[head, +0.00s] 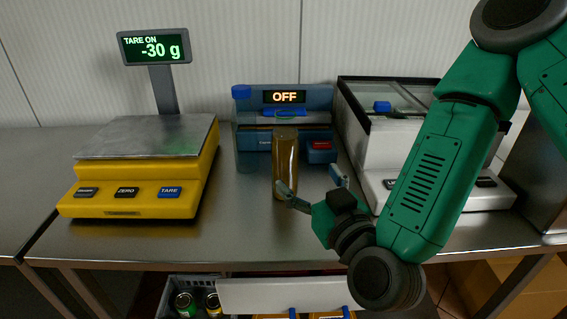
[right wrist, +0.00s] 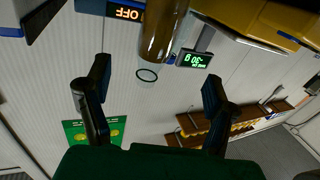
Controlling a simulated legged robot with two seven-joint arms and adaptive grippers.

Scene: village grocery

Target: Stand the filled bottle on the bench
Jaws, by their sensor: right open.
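The filled bottle (head: 285,165), with brown contents and a clear top, stands upright in front of the blue machine; it appears to rest on the metal bench (head: 245,225). My right gripper (head: 309,182) is open at the bottle's lower right. One finger overlaps the bottle's lower part in the head view; whether it touches is unclear. In the right wrist view, which is upside down, the bottle (right wrist: 162,35) lies ahead of the open, empty jaws (right wrist: 155,78), its round rim pointing down the picture. My left gripper is not in view.
A yellow scale (head: 140,185) reading -30 g stands left. The blue machine (head: 248,138) showing OFF is right behind the bottle. A white machine with a glass lid (head: 365,145) stands right, partly behind my arm. Bare bench lies between scale and bottle. A crate of cans (head: 185,283) sits below.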

